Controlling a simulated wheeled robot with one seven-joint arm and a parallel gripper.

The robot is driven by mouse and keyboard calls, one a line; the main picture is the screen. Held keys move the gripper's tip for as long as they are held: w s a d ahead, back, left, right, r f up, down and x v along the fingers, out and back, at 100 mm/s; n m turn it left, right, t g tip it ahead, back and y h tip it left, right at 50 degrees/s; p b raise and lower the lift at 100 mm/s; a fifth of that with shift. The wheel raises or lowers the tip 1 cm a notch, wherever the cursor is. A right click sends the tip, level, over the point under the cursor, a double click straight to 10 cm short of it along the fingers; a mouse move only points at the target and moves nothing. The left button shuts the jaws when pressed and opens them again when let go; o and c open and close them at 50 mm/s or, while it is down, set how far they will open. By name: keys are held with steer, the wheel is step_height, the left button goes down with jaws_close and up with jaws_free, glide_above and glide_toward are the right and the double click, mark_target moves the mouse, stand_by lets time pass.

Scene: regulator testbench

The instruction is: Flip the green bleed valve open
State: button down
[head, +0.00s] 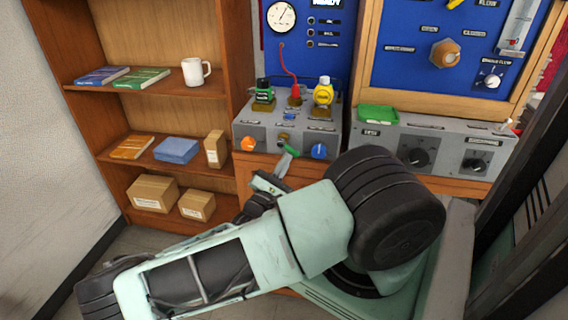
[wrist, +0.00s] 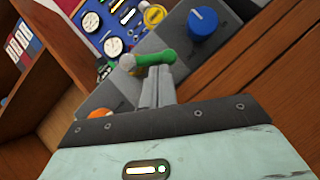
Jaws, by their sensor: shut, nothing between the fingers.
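The green bleed valve lever (head: 291,150) sits on the front of the grey box, between an orange knob (head: 248,144) and a blue knob (head: 319,151). In the wrist view the green lever (wrist: 156,58) lies across just beyond my fingertips, with a grey round end at its left. My gripper (head: 284,158) is shut and empty, its tips at or very near the lever; I cannot tell whether they touch. In the wrist view my gripper (wrist: 158,72) points at the lever's middle. The blue knob (wrist: 203,22) is up and right of it.
On the grey box (head: 240,130) stand green, red and yellow fittings. A second grey box (head: 390,145) with black dials and a green tray (head: 378,113) is to the right. A wooden shelf (head: 110,92) with books, a mug and cartons stands at the left.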

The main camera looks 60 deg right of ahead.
steer(key=w+f+b+v, duration=0.1)
steer(key=b+v, duration=0.3)
steer(key=v, duration=0.9)
steer(key=shift+w+d+f+b, duration=0.3)
steer(key=shift+w+d+b, duration=0.1)
steer(key=shift+w, duration=0.2)
